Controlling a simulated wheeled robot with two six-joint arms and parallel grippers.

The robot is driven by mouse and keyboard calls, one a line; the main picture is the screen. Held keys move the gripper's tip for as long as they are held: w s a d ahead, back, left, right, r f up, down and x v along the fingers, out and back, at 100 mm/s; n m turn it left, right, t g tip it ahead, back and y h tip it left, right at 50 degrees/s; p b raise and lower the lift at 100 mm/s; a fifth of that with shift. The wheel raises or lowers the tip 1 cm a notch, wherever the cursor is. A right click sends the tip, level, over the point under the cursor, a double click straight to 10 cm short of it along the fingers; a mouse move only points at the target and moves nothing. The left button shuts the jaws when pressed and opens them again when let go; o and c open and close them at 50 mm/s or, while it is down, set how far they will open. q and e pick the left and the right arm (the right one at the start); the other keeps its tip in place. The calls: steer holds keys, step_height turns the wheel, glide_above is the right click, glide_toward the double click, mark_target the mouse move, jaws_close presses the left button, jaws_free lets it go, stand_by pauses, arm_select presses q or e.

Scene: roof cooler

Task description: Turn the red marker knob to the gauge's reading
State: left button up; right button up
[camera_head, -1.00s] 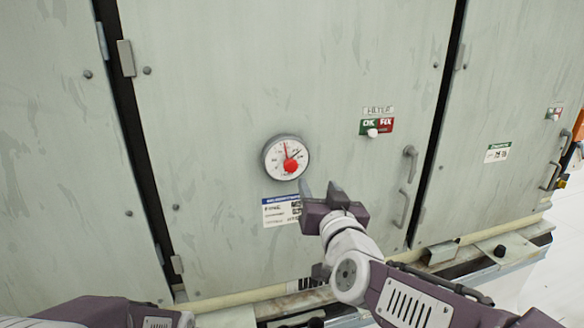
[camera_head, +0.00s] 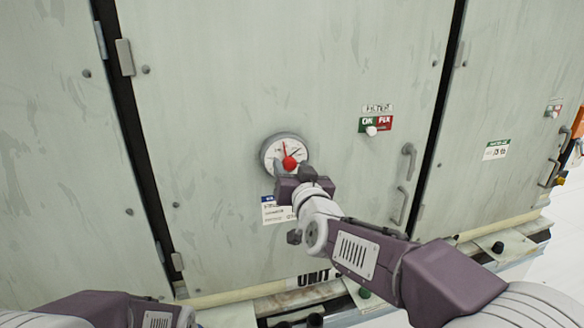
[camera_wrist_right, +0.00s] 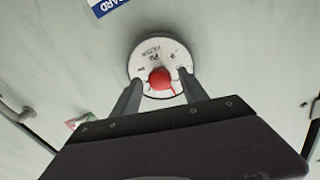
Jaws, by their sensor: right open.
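The round gauge (camera_head: 273,150) has a white dial and grey rim and is mounted on the pale green panel. At its centre is the red marker knob (camera_head: 290,163) with a red pointer aimed up; a dark needle points up and right. My right gripper (camera_head: 293,173) is just below the knob, fingers open. In the right wrist view the fingers (camera_wrist_right: 158,90) reach to the dial's edge on either side of the red knob (camera_wrist_right: 160,78); contact cannot be told. My left arm (camera_head: 110,310) shows at the bottom left, its gripper out of view.
A label (camera_head: 275,211) sits under the gauge, partly hidden by my right gripper. To the right are a green and red filter indicator (camera_head: 385,124) and a door handle (camera_head: 408,160). A ledge (camera_head: 330,297) runs below the panels.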

steer(key=shift+c, duration=0.2)
jaws_close()
steer(key=shift+f, duration=0.1)
steer(key=m+b, duration=0.2)
steer(key=m, duration=0.1)
steer(key=shift+f, duration=0.1)
steer(key=m+b, duration=0.1)
steer(key=m, duration=0.1)
steer(key=shift+m, duration=0.3)
steer(key=m+b, duration=0.1)
steer(key=m, duration=0.2)
steer(key=shift+m+g+b, duration=0.3)
steer(key=shift+m+b, duration=0.4)
steer(key=shift+m, duration=1.1)
